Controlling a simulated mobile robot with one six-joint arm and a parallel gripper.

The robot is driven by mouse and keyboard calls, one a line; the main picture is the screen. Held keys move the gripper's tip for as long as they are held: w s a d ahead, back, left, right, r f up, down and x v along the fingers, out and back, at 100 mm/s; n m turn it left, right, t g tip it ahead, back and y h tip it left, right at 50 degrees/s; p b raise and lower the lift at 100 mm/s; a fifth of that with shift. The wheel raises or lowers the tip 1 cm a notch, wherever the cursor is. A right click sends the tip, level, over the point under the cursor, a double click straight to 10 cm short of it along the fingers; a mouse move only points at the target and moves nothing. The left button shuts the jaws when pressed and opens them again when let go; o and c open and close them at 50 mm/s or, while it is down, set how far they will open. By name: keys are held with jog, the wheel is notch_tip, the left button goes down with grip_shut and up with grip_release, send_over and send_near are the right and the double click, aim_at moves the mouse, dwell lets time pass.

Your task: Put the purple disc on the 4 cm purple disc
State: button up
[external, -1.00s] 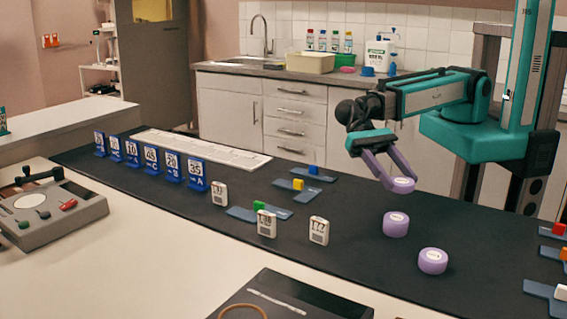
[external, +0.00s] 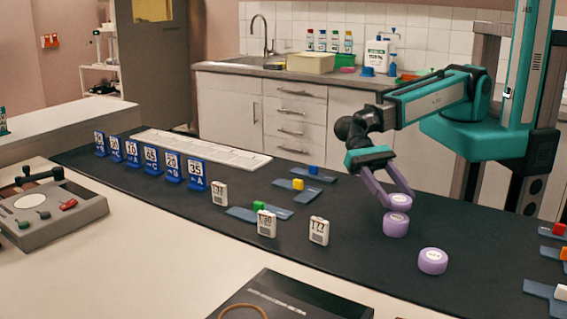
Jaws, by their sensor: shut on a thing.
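My gripper (external: 398,199) is shut on a small purple disc (external: 400,203) with a white label on top. The held disc is directly above a thicker purple disc (external: 395,225) on the dark mat. The two look close together or touching; I cannot tell if there is a gap. Another purple disc (external: 433,262) with a white label lies on the mat, to the right and nearer the camera. The thickness marks on the labels are too small to read.
The dark mat (external: 350,262) is clear around the discs. White numbered tags (external: 319,231) and blue-grey holders with coloured blocks (external: 297,190) stand to the left. More holders (external: 545,290) are at the right edge. A dark box (external: 290,300) is at the front.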

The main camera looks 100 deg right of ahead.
jog(key=shift+f, duration=1.45)
jog(key=shift+f, duration=0.2)
jog(key=o, duration=1.1)
jog(key=shift+c, duration=0.2)
jog(key=shift+r, duration=0.25)
jog(key=b+v, duration=0.2)
jog(key=v, duration=1)
jog(key=shift+d, duration=0.1)
